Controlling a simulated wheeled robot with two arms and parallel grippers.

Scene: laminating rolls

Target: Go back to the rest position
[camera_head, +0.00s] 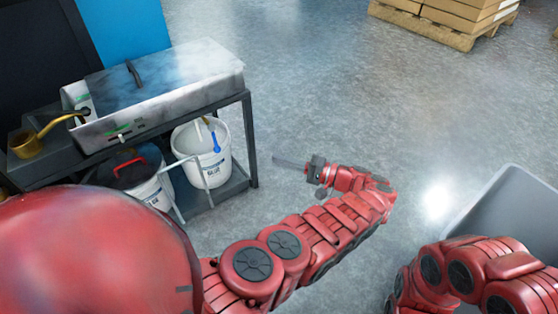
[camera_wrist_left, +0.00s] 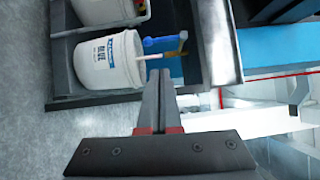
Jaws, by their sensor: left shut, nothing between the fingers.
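My left gripper (camera_head: 290,163) is in the middle of the head view, at the end of the red left arm. It points left toward the machine stand and is apart from it, over the floor. In the left wrist view its two fingers (camera_wrist_left: 158,100) lie together, shut with nothing between them. My right arm (camera_head: 485,272) shows at the lower right of the head view, but its gripper is out of view.
A metal laminating machine (camera_head: 165,85) stands on a dark frame (camera_head: 251,140) at left. A white glue bucket (camera_head: 203,165) and a bucket with a red handle (camera_head: 148,187) sit on its lower shelf. A grey bin (camera_head: 512,200) is at right. Boxes on a pallet (camera_head: 440,32) stand far back. Floor between is clear.

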